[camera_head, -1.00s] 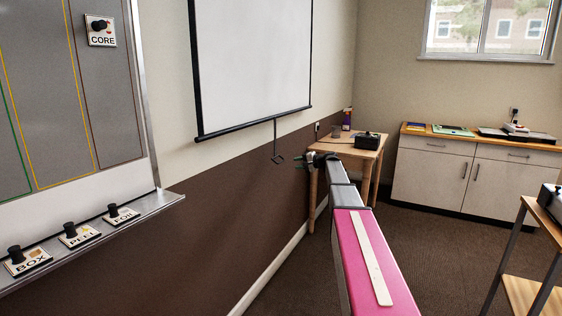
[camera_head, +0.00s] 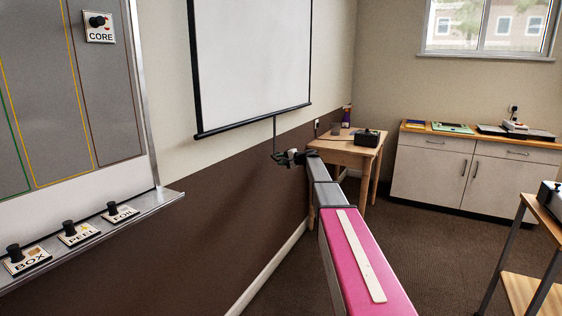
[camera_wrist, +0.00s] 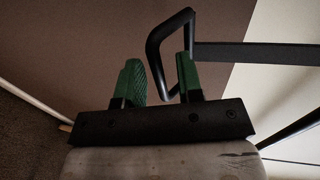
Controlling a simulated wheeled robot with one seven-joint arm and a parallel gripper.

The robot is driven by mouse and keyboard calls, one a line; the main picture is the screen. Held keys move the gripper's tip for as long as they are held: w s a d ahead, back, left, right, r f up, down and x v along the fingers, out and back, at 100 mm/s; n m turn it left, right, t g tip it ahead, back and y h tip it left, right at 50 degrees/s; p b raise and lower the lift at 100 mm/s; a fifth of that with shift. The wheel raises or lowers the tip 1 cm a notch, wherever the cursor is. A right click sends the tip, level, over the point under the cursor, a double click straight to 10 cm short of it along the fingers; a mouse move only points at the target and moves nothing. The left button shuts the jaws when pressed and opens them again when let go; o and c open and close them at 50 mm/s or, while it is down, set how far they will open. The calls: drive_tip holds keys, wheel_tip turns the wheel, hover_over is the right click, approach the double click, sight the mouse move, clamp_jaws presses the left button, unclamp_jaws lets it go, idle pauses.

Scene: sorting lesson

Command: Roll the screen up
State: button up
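The white screen (camera_head: 250,65) hangs pulled down on the left wall, with a black bar (camera_head: 250,122) along its bottom edge. A thin black pull rod (camera_head: 275,130) hangs from the bar. My gripper (camera_head: 279,157) is at the rod's lower end, which it partly hides. In the wrist view my gripper (camera_wrist: 158,65) has its two green fingers apart. The black loop handle (camera_wrist: 170,26) reaches into the gap between them and overlaps the right finger. I cannot tell whether it touches a finger.
A wooden table (camera_head: 345,150) with a black device (camera_head: 367,137) stands just beyond my arm. A grey board (camera_head: 40,110) with a ledge (camera_head: 150,205) is on the left wall. A low cabinet (camera_head: 435,175) stands at the back. A shelf unit (camera_head: 520,290) is at the right.

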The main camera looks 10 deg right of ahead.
clamp_jaws()
drive_tip(key=shift+r, duration=0.15)
